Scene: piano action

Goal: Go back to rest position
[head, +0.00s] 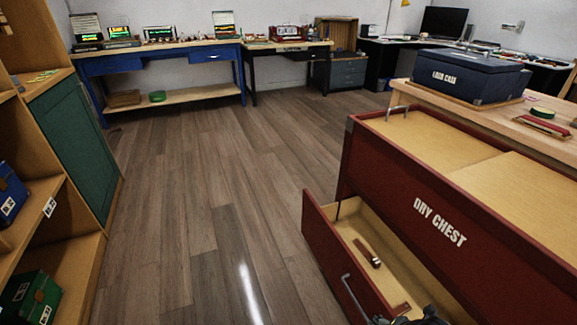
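A dark part of what looks like my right gripper (425,318) shows at the bottom edge, at the front end of an open drawer. Most of it is cut off by the frame, so its fingers cannot be made out. My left gripper is not in view. The red chest labelled DRY CHEST (440,222) stands at the right. Its drawer (318,222) is pulled open toward the left, with a grey handle (354,297) on its front. A small brown wooden piece (367,252) with a dark end lies inside the drawer.
A dark blue case (470,75) sits on the wooden bench behind the chest. A shelf unit (70,255) with a green door and boxes stands at the left. A blue workbench (160,62) lines the back wall. The wooden floor (205,200) between is clear.

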